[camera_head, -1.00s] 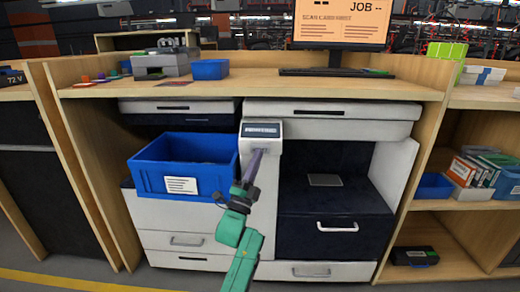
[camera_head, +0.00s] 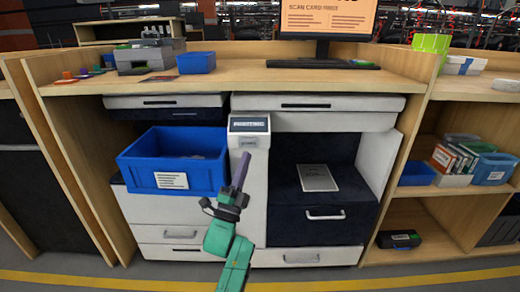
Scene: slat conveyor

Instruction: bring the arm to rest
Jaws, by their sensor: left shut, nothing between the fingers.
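My left gripper (camera_head: 243,170) shows in the head view at the middle, with its dark purple fingers pointing up. The fingers are together, with nothing seen between them. The green arm runs down from it to the bottom edge. The fingertips are just below a white post with a small screen (camera_head: 249,124); I cannot tell whether they touch the post. My right gripper is not in view.
A blue bin (camera_head: 152,176) with a white label stands left of the gripper. A grey flat item (camera_head: 317,178) lies on the dark drawer unit at right. A wooden counter (camera_head: 240,72) runs above, with a monitor (camera_head: 325,18). Shelves with boxes (camera_head: 465,157) stand at right.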

